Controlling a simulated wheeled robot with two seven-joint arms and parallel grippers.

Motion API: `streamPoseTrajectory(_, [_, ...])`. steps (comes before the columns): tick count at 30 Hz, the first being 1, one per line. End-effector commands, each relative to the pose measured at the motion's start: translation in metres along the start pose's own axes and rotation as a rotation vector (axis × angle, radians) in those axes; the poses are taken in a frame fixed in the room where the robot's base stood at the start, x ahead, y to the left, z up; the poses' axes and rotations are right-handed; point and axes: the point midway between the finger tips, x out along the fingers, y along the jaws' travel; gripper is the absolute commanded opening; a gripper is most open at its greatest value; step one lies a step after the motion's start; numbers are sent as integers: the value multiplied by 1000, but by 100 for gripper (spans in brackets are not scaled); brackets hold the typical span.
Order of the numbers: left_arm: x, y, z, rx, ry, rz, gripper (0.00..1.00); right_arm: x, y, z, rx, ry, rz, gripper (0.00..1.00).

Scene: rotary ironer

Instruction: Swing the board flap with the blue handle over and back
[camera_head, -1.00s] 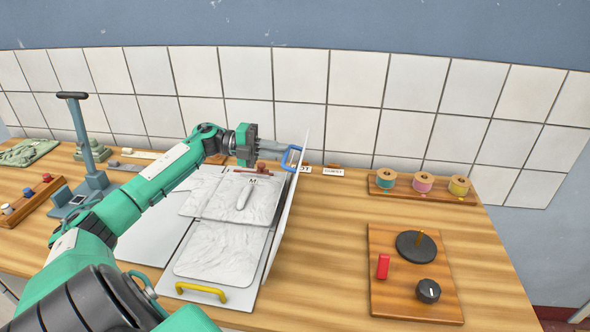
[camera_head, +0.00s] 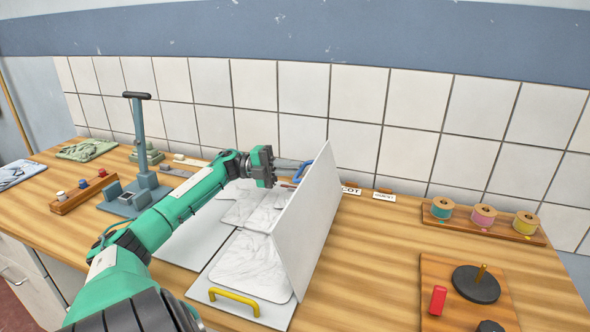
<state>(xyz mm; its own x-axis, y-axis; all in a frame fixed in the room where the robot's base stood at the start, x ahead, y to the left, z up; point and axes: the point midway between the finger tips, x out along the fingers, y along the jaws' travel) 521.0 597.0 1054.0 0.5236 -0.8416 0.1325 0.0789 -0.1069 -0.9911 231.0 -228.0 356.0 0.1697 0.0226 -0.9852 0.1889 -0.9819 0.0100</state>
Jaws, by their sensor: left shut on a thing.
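The white board flap (camera_head: 308,221) stands tilted up, nearly upright, at the right side of the white board base. Its blue handle (camera_head: 303,172) is at the flap's far upper edge. My left gripper (camera_head: 298,166) reaches in from the left above the far end of the board and is shut on the blue handle. A white cloth or padded panel (camera_head: 250,264) lies flat on the base to the left of the flap. A yellow handle (camera_head: 234,301) is at the base's near edge. My right gripper is out of view.
Right of the flap the wooden table is clear as far as a board with a red block (camera_head: 438,299) and black disc (camera_head: 476,284). A spool rack (camera_head: 483,232) stands at the back right. A grey upright stand (camera_head: 143,140) is left of my arm.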

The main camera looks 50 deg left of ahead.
Motion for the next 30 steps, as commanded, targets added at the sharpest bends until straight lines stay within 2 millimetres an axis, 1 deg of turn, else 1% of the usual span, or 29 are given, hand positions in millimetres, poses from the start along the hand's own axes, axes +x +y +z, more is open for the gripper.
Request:
streamPoseTrajectory(1, [0, 18, -4, -18, 13, 21, 0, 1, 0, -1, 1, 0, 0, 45])
streamPoseTrajectory(14, [-1, 20, -5, -18, 15, 19, 0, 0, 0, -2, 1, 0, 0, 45])
streamPoseTrajectory(15, [-1, 20, -5, -18, 15, 19, 12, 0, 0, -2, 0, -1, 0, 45])
streamPoseTrajectory(17, [-1, 20, -5, -18, 14, 19, 24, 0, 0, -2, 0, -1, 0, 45])
streamPoseTrajectory(18, [-1, 20, -5, -18, 14, 20, 32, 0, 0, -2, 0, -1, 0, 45])
streamPoseTrajectory(30, [-1, 15, -3, -14, 9, 18, 32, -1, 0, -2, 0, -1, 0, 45])
